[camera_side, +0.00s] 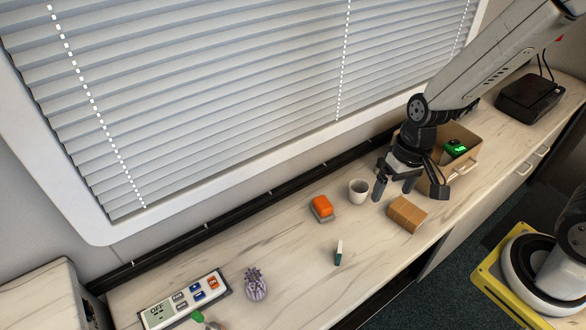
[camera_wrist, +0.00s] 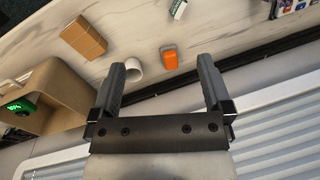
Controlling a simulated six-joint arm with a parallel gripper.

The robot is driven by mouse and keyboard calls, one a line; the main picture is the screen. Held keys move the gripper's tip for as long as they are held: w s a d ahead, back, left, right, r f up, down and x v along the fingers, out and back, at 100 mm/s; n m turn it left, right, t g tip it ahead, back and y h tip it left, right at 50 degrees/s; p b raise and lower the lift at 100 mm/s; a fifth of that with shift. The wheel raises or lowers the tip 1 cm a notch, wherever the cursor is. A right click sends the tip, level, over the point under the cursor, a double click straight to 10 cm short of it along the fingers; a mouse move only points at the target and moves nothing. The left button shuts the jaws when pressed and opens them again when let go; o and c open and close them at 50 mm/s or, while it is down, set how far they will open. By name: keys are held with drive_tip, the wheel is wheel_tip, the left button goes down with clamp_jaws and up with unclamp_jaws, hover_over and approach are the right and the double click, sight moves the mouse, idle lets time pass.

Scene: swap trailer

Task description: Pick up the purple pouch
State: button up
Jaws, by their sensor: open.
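The purple pouch (camera_side: 256,284) stands on the counter (camera_side: 290,240) at the lower left of the side view, with a gathered top. It is not clearly seen in the wrist view. My gripper (camera_side: 393,196) is above the counter at the right, near the cup and the tan box, well away from the pouch. In the wrist view my gripper (camera_wrist: 162,88) shows its two fingers spread wide with nothing between them.
A control panel (camera_side: 186,296) lies left of the pouch. An open box (camera_side: 462,141) holds a green-lit device. Window blinds (camera_side: 220,90) rise behind.

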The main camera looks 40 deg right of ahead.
drive_tip(key=a+f+m+g+y, duration=0.3)
drive_tip(key=a+f+m+y, duration=0.25)
drive_tip(key=a, duration=0.45)
drive_tip(key=m+t+y, duration=0.6)
drive_tip(key=m, duration=0.6)
approach(255, 287)
drive_tip(key=a+f, duration=0.1)
drive_tip(key=f, duration=0.1)
drive_tip(key=shift+w+a+f+n, duration=0.25)
drive_tip(key=shift+w+a+f, duration=0.15)
drive_tip(key=shift+w+f+t, duration=0.2)
drive_tip(key=shift+f+t, duration=0.2)
drive_tip(key=shift+f, duration=0.05)
drive_tip(key=shift+f+x, duration=0.2)
drive_tip(key=shift+x, duration=3.7)
drive_tip(key=shift+d, duration=0.15)
drive_tip(key=c, duration=1.2)
drive_tip(key=shift+w+r, duration=0.1)
drive_tip(key=shift+r, duration=0.1)
drive_tip(key=shift+c, duration=0.2)
